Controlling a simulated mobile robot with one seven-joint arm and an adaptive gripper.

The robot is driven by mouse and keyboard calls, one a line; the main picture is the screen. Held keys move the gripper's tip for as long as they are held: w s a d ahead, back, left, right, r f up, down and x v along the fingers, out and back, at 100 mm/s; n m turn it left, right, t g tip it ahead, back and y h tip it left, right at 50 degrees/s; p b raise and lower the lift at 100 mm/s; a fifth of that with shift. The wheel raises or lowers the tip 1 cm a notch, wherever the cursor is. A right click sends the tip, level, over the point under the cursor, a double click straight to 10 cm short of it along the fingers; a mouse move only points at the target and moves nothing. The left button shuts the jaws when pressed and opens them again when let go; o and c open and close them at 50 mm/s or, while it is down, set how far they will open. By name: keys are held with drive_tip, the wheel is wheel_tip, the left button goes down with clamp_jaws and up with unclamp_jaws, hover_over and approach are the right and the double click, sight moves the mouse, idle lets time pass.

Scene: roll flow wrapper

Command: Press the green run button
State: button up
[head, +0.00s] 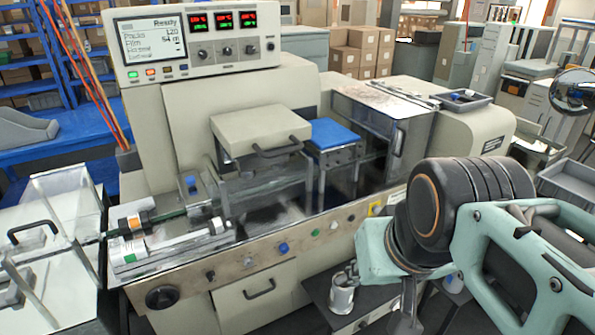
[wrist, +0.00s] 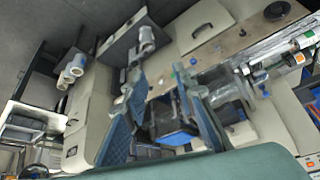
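The beige wrapping machine has a row of small controls on its front rail (head: 265,255). A small green button (head: 315,232) sits on this rail, between a blue button (head: 283,248) and a pale button (head: 333,225). Another green button (head: 133,74) is at the left end of the row under the upper display (head: 153,39), which reads Ready. My gripper is at the right, ahead of the rail and apart from both green buttons; my arm largely hides it in the head view. In the wrist view my gripper (wrist: 160,82) is open, with nothing seen between its fingers.
A yellow-backed control (head: 375,209) is near the rail's right end, close to my arm. A metal cup (head: 342,292) stands on a low dark shelf below the rail. A clear-covered infeed (head: 60,215) is at the left. The space before the lower door (head: 258,297) looks clear.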

clamp_jaws()
idle(1.1)
